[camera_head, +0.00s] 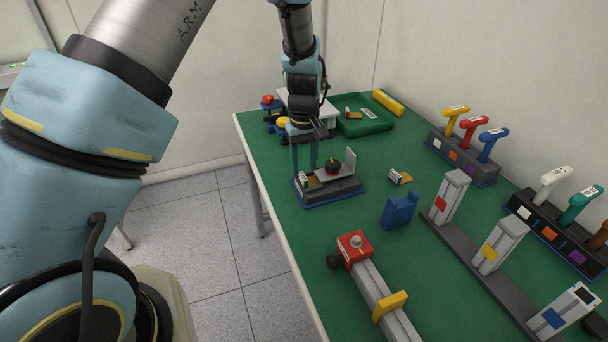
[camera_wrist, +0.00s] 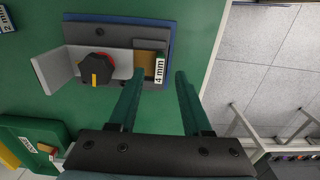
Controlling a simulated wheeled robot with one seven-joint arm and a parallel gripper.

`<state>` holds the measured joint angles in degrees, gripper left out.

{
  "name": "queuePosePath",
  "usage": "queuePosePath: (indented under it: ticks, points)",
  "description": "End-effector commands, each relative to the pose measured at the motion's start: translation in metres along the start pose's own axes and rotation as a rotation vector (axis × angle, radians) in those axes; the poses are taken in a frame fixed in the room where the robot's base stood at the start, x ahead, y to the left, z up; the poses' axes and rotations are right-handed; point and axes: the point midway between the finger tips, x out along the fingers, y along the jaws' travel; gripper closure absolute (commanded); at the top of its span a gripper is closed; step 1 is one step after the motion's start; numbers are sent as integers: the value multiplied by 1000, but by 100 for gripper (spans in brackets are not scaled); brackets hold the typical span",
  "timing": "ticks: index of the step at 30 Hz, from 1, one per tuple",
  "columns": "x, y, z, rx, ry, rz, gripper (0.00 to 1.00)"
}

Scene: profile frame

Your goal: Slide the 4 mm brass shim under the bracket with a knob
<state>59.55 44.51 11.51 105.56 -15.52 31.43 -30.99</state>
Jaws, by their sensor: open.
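The bracket is a grey L-shaped plate (camera_head: 350,160) with a black knob (camera_head: 333,166) with red on it, on a dark base (camera_head: 337,192). In the wrist view the bracket (camera_wrist: 66,70) and knob (camera_wrist: 97,69) are at upper left. The brass shim (camera_wrist: 146,60), with a white "4 mm" tag (camera_wrist: 159,70), lies at the bracket's right edge there; I cannot tell whether any of it is under the plate. My gripper (camera_wrist: 159,74) is open, its dark green fingertips either side of the tag. In the head view my gripper (camera_head: 304,170) is over the base's left end.
Another tagged shim (camera_head: 400,177) lies right of the base, near a blue block (camera_head: 400,210). A green tray (camera_head: 372,127) stands behind. A red-ended rail fixture (camera_head: 355,248) is in front; posts (camera_head: 493,245) and coloured-handle racks (camera_head: 470,158) stand right. The table's left edge is close.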

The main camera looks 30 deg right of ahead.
Motion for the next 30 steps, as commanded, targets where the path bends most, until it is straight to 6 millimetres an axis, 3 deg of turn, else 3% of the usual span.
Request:
queuePosePath:
  ticks: [6,12,30]
  points:
    - [-42,1,-1,1,4,4,51]
    - [-67,1,-1,0,3,2,51]
    - [-73,0,0,0,1,0,51]
